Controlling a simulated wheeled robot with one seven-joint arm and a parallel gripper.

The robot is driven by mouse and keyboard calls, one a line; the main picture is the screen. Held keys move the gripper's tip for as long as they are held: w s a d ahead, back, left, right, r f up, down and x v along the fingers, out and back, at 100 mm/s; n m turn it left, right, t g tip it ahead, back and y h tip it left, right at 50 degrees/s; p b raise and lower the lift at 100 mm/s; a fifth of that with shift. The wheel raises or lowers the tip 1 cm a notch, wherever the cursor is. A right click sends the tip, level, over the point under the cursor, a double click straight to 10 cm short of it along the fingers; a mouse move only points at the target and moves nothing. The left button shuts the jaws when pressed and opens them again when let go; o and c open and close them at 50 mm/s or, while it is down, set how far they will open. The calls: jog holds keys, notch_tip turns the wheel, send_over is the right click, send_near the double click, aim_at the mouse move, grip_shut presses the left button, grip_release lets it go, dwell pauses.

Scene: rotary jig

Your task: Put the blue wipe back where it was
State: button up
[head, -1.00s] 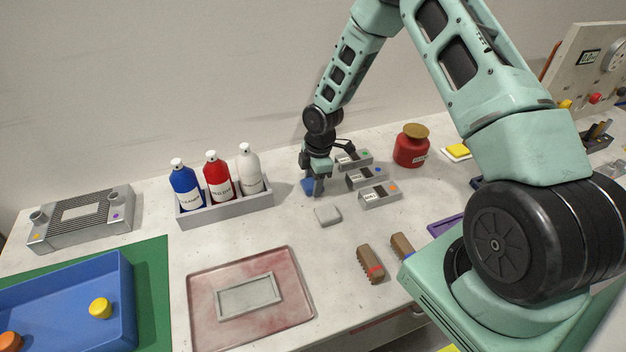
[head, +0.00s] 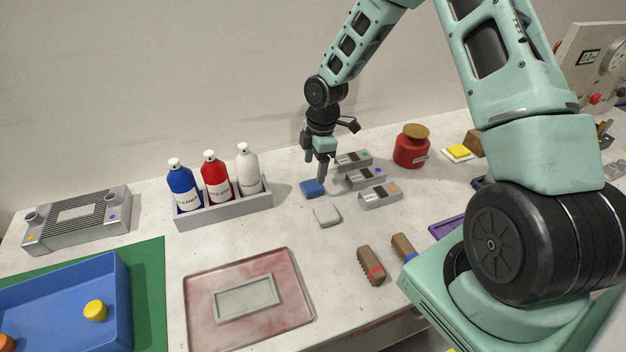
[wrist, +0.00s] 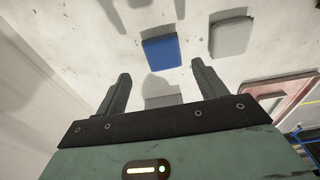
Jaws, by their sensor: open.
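The blue wipe (head: 312,188) lies flat on the pale bench, between the bottle rack and the small grey boxes. It also shows in the wrist view (wrist: 162,52), just beyond my fingertips. My gripper (head: 322,179) is above the bench, just right of the blue wipe and apart from it. In the wrist view my gripper (wrist: 160,72) has its two fingers wide apart with nothing held between them. A grey wipe (head: 327,215) lies in front of the blue one and shows at right in the wrist view (wrist: 231,37).
A rack (head: 225,207) with blue, red and white bottles stands left of the wipe. Several grey boxes (head: 380,195) stand close on its right. A red jar (head: 411,150) is behind them. A pinkish tray (head: 300,290) lies in front; bench between tray and grey wipe is clear.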

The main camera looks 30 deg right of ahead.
notch_tip(320, 180, up, 5)
jog(key=s+a+r+m, duration=0.1)
jog(key=s+a+r, duration=0.3)
jog(key=s+a, duration=0.25)
jog(key=s+a+r+m, duration=0.2)
jog(key=s+a+r, duration=0.3)
jog(key=a, duration=0.3)
jog(key=s+a+r+m, duration=0.2)
jog(key=s+a, duration=0.1)
jog(key=s, duration=0.6)
jog(key=s+a+r+m, duration=0.2)
jog(key=s+a, duration=0.1)
jog(key=s, duration=0.7)
jog(key=shift+a+r+m+h+b, duration=0.3)
jog(key=shift+a+m+h, duration=0.1)
